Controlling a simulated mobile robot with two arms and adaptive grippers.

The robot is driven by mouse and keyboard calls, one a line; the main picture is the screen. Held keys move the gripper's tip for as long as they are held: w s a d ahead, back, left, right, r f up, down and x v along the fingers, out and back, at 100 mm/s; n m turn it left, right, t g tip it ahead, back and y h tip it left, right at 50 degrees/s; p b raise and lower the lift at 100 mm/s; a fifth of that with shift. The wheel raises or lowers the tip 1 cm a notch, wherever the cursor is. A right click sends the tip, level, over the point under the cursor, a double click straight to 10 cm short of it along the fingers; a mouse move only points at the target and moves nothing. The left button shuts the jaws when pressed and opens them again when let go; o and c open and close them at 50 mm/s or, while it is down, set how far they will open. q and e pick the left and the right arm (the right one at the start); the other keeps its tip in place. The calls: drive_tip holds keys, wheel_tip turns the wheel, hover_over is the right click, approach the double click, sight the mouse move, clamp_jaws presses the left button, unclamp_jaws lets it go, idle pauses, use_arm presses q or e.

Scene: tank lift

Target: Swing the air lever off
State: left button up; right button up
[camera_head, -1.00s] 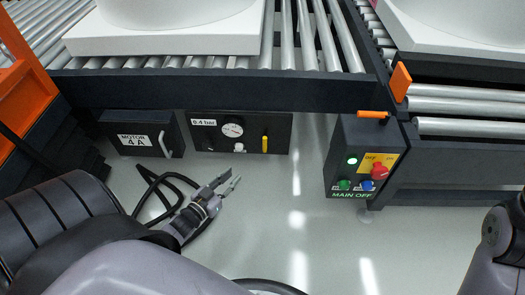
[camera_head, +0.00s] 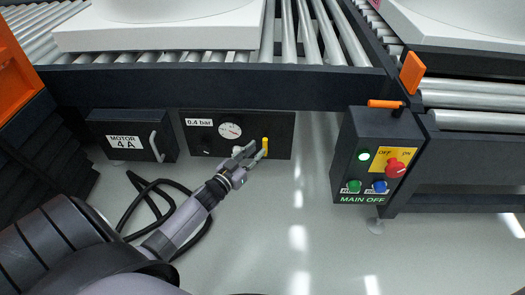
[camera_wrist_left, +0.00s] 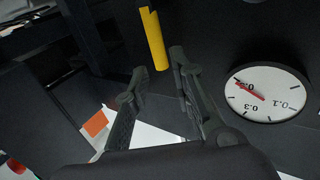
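The air lever is a yellow bar (camera_head: 265,143) on the right part of the black air panel (camera_head: 283,122), pointing up and down. The panel has a round white gauge (camera_head: 230,131) and a "0.4 bar" label. My left gripper (camera_head: 256,149) is open, its fingertips in front of the panel just by the lever. In the left wrist view the lever (camera_wrist_left: 154,38) lies beyond the fingertips (camera_wrist_left: 158,65), roughly in line with the gap. I cannot tell whether a finger touches it. My right gripper is not in view.
The motor box (camera_head: 128,137) labelled "4 A" stands left of the panel. A control box (camera_head: 371,150) with a red switch, green and blue buttons and "MAIN OFF" is at the right. The roller conveyor (camera_head: 220,78) overhangs the panel. A black cable (camera_head: 135,200) lies on the floor.

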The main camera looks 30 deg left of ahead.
sight(264, 144)
use_arm(q)
drive_tip(key=w+b, duration=0.1)
drive_tip(key=w, duration=0.3)
drive_tip(key=shift+w+b, duration=0.25)
drive_tip(key=shift+b, duration=0.1)
drive_tip(key=shift+c, duration=0.2)
clamp_jaws()
drive_tip(key=shift+d, duration=0.1)
